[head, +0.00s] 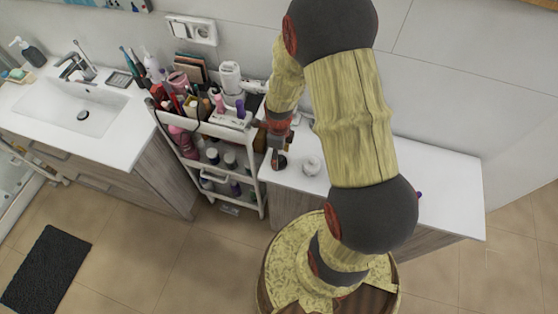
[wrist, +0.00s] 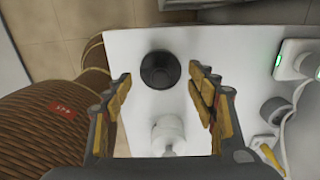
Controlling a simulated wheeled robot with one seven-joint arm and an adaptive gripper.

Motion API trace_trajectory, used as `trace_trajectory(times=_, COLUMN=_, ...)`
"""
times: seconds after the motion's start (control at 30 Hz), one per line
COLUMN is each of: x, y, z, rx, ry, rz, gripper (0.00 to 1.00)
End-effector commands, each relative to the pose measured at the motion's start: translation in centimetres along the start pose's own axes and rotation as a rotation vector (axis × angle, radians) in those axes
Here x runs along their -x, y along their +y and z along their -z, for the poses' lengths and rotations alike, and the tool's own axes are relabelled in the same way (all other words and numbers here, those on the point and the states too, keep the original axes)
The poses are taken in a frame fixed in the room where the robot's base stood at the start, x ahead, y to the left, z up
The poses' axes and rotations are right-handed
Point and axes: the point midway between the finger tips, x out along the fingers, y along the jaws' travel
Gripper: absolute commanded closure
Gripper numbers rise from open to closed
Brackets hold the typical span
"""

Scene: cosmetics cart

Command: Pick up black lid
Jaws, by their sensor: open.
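The black lid (wrist: 160,69) is a round dark disc lying on the white counter (wrist: 125,45). In the wrist view it sits between the fingertips of my gripper (wrist: 161,78), with clear space on both sides. My gripper is open and empty. In the head view my gripper (head: 277,150) hangs over the counter's left end, and the dark lid (head: 281,163) shows just below it, partly hidden. I cannot tell the exact height of the fingertips above the counter.
A white jar (head: 311,166) stands right of the lid; it also shows between my fingers in the wrist view (wrist: 168,135). A cart (head: 205,130) full of cosmetics stands left of the counter. A white device with a green light (wrist: 290,60) and cable lie at right in the wrist view.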

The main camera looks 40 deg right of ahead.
Motion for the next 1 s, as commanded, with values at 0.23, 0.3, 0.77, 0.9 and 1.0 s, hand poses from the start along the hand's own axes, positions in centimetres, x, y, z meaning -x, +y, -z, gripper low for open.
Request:
trace_trajectory(times=0.23, x=-2.2, y=0.0, z=0.0, rx=0.0, ry=0.0, rz=0.0, gripper=0.43)
trace_trajectory(times=0.3, x=-2.3, y=-0.1, z=0.0, rx=0.001, ry=-0.001, rz=0.001, gripper=0.43)
trace_trajectory(times=0.77, x=-2.2, y=-0.1, z=-0.1, rx=0.001, ry=-0.001, rz=0.001, gripper=0.61)
trace_trajectory(times=0.9, x=-2.2, y=-0.1, z=-0.1, rx=0.001, ry=-0.001, rz=0.001, gripper=0.63)
trace_trajectory(times=1.0, x=-2.2, y=-0.1, z=-0.1, rx=0.001, ry=-0.001, rz=0.001, gripper=0.64)
